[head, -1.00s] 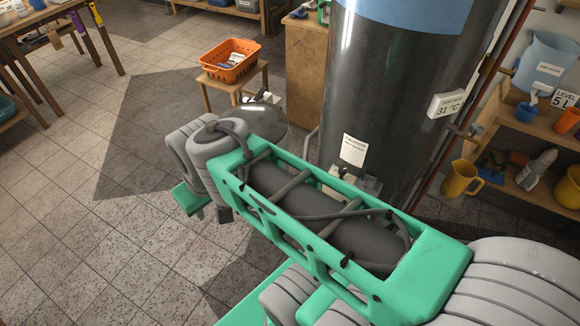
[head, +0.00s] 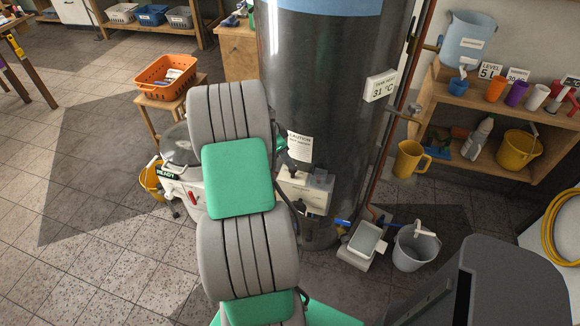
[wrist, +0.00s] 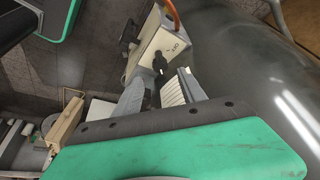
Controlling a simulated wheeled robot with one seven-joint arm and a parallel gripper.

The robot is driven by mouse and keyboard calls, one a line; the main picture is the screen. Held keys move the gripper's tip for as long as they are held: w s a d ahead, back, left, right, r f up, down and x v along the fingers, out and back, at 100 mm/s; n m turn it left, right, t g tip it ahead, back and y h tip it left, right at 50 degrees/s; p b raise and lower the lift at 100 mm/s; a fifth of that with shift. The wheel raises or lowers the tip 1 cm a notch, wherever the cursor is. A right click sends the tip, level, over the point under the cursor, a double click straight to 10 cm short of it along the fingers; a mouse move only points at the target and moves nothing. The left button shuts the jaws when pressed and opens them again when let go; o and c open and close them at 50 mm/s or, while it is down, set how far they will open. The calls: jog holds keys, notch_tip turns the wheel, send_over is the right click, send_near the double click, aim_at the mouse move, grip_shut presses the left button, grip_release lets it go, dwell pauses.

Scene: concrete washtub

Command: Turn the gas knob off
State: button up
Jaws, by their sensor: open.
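The dark cylindrical tank (head: 330,110) stands in the middle of the head view, with a pale control box (head: 308,192) low on its front. The box (wrist: 165,42) also shows in the wrist view, at the top middle. A black knob (wrist: 160,64) sticks out from the box. My gripper (wrist: 158,88) is open in the wrist view, its two fingers apart and pointing at the box. The knob shows between and just beyond the fingertips; I cannot tell whether they touch it.
A caution sheet (head: 300,147) and a 31 °C display (head: 380,85) are on the tank. A machine marked READY (head: 180,180) stands left of my arm. Floor at lower left is clear.

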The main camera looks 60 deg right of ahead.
aim_at(293, 172)
jog(key=x, duration=0.6)
jog(key=shift+w+f, duration=0.1)
jog(key=shift+c, duration=0.3)
grip_shut()
